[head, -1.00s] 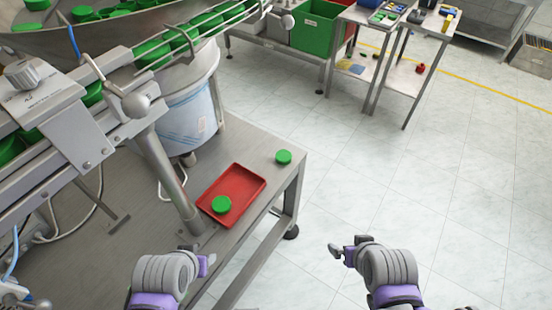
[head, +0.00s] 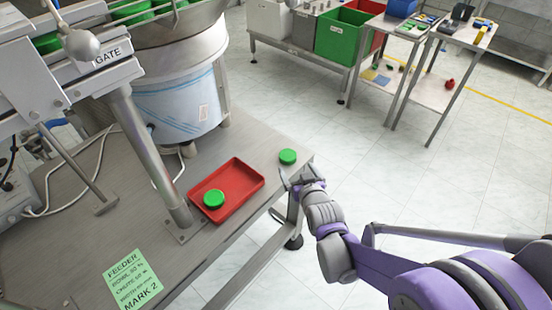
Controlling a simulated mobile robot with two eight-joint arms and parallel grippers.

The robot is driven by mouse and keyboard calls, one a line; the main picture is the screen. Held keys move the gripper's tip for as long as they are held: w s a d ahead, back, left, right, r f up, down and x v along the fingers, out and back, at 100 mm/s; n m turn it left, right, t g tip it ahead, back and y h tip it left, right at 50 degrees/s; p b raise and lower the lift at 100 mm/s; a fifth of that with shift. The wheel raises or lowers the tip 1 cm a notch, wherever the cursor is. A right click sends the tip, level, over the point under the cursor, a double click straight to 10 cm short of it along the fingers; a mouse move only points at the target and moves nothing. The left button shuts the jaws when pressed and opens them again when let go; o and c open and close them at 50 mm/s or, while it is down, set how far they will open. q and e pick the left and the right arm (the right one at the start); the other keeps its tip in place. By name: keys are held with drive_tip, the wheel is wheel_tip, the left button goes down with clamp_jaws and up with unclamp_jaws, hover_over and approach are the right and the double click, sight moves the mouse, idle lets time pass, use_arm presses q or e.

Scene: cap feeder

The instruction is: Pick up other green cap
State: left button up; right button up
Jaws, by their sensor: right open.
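One green cap (head: 288,157) lies on the bare metal table (head: 246,150) near its right corner, outside the tray. Another green cap (head: 213,199) lies in the red tray (head: 243,196), toward its left end. My right gripper (head: 287,183) is at the table's right edge, just below the loose cap in the picture. It is open, with nothing seen between its fingers, and appears apart from the cap. My left gripper is out of view.
The feeder's metal post (head: 150,158) stands left of the tray, with the large bowl stand (head: 180,112) behind. A green label (head: 131,279) lies at the table's front. Floor is clear right of the table. A green bin (head: 341,40) stands farther back.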

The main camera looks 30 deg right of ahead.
sight(289, 159)
drive_tip(key=x, duration=0.4)
drive_tip(key=shift+w+d+f+b, duration=0.1)
drive_tip(key=shift+w+f+b, duration=0.05)
drive_tip(key=shift+b, duration=0.2)
drive_tip(key=x, duration=0.2)
drive_tip(key=b+x, duration=0.1)
drive_tip(key=x, duration=0.1)
drive_tip(key=shift+w+f, duration=0.1)
drive_tip(key=shift+f, duration=0.25)
drive_tip(key=shift+w+f, duration=0.1)
drive_tip(key=shift+w, duration=0.3)
